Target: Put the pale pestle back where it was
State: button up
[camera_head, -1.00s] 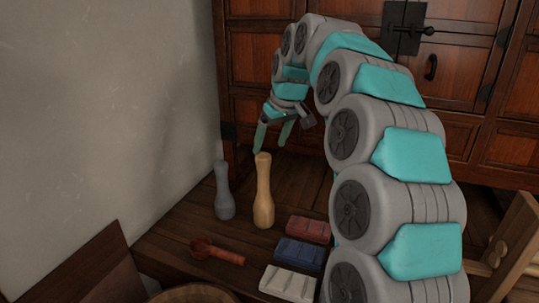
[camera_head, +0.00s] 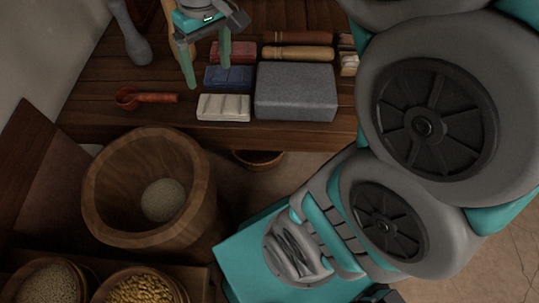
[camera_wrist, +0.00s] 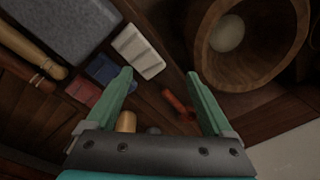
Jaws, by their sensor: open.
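The pale pestle (camera_head: 179,38) stands on the dark wooden table at the back left, partly hidden behind my gripper in the head view. In the wrist view only its rounded top (camera_wrist: 126,121) shows, low between the fingers and nearer the left one. My gripper (camera_head: 208,76) points down with its two green fingers apart and nothing between the tips. The fingers also show spread in the wrist view (camera_wrist: 159,74). A grey pestle (camera_head: 132,38) stands to the left of the pale one. A large wooden mortar (camera_head: 102,190) with pale grain inside stands in front of the table.
A red scoop (camera_head: 146,97), red block (camera_head: 233,51), blue block (camera_head: 229,77), white block (camera_head: 223,107) and grey stone slab (camera_head: 295,91) lie on the table. A pale rolling pin (camera_head: 297,52) lies behind the slab. Grain bowls (camera_head: 92,293) sit at the lower left.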

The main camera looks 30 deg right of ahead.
jog(key=s+d+f+m+g, duration=0.1)
jog(key=s+f, duration=0.3)
jog(key=s, duration=0.5)
jog(key=s+d+f+m+g, duration=0.1)
jog(key=s+f, duration=0.4)
jog(key=s, duration=0.4)
jog(key=shift+s+m+h, duration=0.3)
jog(key=shift+s+h, duration=0.1)
notch_tip(320, 180, up, 4)
jog(key=p, duration=0.4)
